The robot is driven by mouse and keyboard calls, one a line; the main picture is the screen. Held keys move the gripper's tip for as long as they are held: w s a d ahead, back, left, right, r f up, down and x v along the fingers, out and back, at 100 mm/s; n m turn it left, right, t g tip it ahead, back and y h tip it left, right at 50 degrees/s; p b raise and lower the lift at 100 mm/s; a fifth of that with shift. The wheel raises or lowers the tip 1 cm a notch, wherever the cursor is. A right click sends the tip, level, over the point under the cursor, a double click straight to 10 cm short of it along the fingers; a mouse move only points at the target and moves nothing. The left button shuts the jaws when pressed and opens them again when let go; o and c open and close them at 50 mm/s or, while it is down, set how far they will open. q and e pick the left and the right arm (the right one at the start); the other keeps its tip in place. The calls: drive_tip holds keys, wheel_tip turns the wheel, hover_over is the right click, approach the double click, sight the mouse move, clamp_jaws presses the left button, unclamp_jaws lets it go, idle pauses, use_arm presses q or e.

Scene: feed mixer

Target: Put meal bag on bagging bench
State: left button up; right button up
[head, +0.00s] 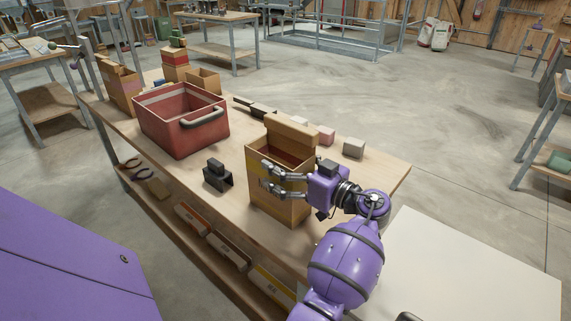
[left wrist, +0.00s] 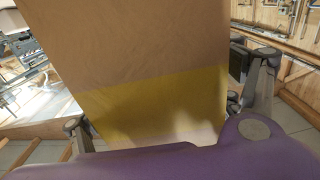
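A brown, box-shaped paper bag with a yellow band and an open top flap, which I take for the meal bag (head: 292,205), stands upright on the wooden bench (head: 205,200). My left gripper (head: 268,175) is at the bag's front side, with its two fingers spread apart. In the left wrist view the bag's brown face and yellow band (left wrist: 150,105) fill the space between the fingers, one near each edge. I see no clear grip and cannot tell whether the fingers touch it. My right gripper is not in view.
A red crate (head: 180,130) stands on the same bench, with several brown cartons (head: 118,90) behind it. A black holder (head: 217,176) and small blocks (head: 353,148) lie near the bag. A pale tabletop (head: 460,270) is at lower right. Another bench (head: 215,18) stands at the back.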

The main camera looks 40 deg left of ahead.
use_arm(q)
drive_tip(key=shift+r, duration=0.25)
drive_tip(key=d+b, duration=0.1)
drive_tip(key=d, duration=0.6)
drive_tip(key=d+b, duration=0.1)
drive_tip(key=d, duration=0.2)
drive_tip(key=shift+s+d+f+b, duration=0.2)
drive_tip(key=shift+s+d+b, duration=0.15)
drive_tip(key=shift+s, duration=0.05)
drive_tip(key=shift+d+r, duration=0.1)
drive_tip(key=shift+d, duration=0.6)
drive_tip(key=shift+s, duration=0.1)
